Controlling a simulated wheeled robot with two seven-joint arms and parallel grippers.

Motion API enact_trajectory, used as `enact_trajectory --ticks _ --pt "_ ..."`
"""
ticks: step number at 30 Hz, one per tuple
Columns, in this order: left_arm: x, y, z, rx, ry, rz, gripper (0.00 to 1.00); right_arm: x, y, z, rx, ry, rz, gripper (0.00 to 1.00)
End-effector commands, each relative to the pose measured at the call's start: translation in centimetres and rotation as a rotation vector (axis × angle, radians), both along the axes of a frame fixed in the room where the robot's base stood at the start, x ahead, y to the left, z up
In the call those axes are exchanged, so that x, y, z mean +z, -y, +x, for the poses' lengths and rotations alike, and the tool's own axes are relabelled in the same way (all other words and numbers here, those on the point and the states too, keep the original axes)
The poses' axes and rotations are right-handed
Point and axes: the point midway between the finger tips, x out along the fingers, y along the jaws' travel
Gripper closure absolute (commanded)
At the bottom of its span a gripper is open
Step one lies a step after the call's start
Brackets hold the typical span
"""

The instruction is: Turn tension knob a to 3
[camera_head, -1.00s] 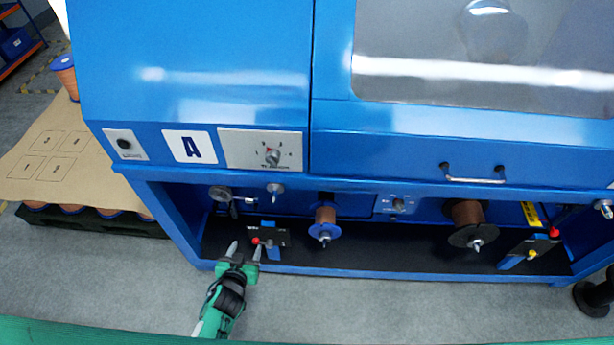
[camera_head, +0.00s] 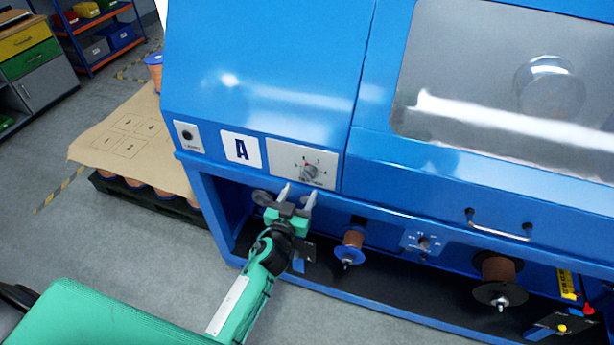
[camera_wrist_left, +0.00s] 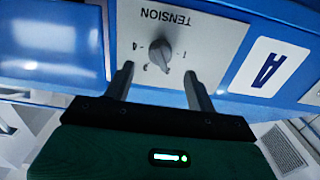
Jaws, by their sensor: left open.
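Tension knob a (camera_head: 309,172) is a small grey knob on a light plate with a number scale, right of the white "A" label (camera_head: 241,149) on the blue machine. In the left wrist view the knob (camera_wrist_left: 160,51) sits on the plate marked TENSION (camera_wrist_left: 185,30), beyond and between the fingertips. My left gripper (camera_head: 298,194) is open and empty, just below the plate in the head view. It also shows in the left wrist view (camera_wrist_left: 158,80), its fingers apart and not closed on the knob. My right gripper is not in view.
A black button (camera_head: 187,135) is left of the label. Below are spools (camera_head: 350,246) and (camera_head: 498,276) in the open bay. A handle (camera_head: 498,226) juts out at the right. A pallet with a cardboard sheet (camera_head: 130,150) stands at the left on open floor.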

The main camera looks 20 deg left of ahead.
Motion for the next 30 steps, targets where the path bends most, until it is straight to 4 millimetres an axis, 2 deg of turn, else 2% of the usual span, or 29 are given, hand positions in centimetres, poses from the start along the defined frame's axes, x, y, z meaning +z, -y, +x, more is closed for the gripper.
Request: enact_trajectory --ticks 3,10,15,24,26,30 --pt "0.2 0.1 2.3 0.001 0.001 0.000 0.43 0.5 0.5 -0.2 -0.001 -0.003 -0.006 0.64" --pt "0.1 0.2 5.3 0.000 0.001 0.000 0.43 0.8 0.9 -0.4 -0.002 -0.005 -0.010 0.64" --pt "0.0 0.2 6.3 0.001 0.000 0.000 0.43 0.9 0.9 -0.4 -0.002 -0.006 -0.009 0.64" --pt "0.0 0.2 6.4 0.001 -0.001 0.000 0.43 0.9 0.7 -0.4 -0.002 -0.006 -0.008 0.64" --pt "0.0 0.2 6.4 0.001 -0.001 0.000 0.53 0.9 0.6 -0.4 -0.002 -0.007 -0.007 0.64" --pt "0.0 0.2 6.4 0.001 -0.001 0.000 0.81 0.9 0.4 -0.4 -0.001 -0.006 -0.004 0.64"
